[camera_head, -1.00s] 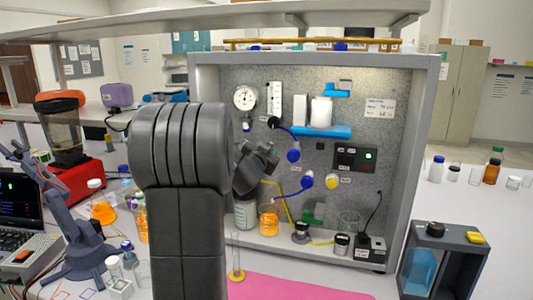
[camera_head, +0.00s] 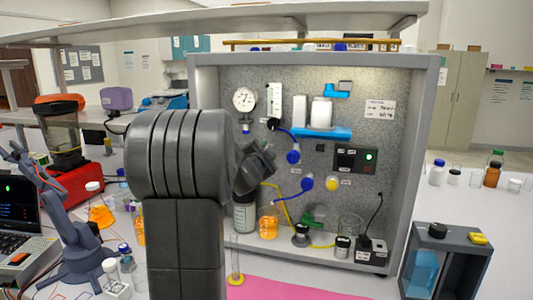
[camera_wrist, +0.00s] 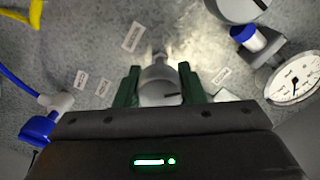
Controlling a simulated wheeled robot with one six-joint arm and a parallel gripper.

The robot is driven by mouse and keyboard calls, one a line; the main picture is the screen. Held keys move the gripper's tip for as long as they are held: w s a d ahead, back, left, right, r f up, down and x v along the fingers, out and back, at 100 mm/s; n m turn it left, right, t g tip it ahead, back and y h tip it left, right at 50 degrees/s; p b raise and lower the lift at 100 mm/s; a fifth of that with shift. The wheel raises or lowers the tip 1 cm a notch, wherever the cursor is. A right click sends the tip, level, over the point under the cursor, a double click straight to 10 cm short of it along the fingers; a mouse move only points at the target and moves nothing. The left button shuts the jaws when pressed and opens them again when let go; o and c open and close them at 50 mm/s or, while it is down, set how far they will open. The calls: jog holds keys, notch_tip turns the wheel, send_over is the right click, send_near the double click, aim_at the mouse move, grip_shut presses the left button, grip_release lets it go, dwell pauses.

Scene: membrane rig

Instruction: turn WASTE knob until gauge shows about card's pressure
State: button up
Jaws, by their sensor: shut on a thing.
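My gripper (camera_wrist: 161,86) is shut on a round grey knob (camera_wrist: 159,88) with a dark pointer line. Its green fingers stand one on each side of the knob. In the head view my gripper (camera_head: 270,157) is against the speckled panel, below the gauge, and it hides the knob. The knob's label cannot be read. The round white gauge (camera_head: 244,98) is at the panel's upper left. It also shows at the right of the wrist view (camera_wrist: 294,80), with a dark needle; its numbers are too small to read. The white card (camera_head: 380,108) is at the panel's upper right, its writing blurred.
Blue valves (camera_head: 293,157) with tubing and a yellow-white fitting (camera_head: 332,182) are right of my gripper. A black box with a green light (camera_head: 355,157) is mounted further right. Bottles and an orange-filled beaker (camera_head: 268,226) stand below. A shelf (camera_head: 320,17) runs overhead.

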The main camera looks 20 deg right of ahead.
jog(key=o, duration=1)
jog(key=b+v, duration=0.1)
jog(key=v, duration=1.3)
jog(key=shift+w, duration=0.1)
dwell(2.0)
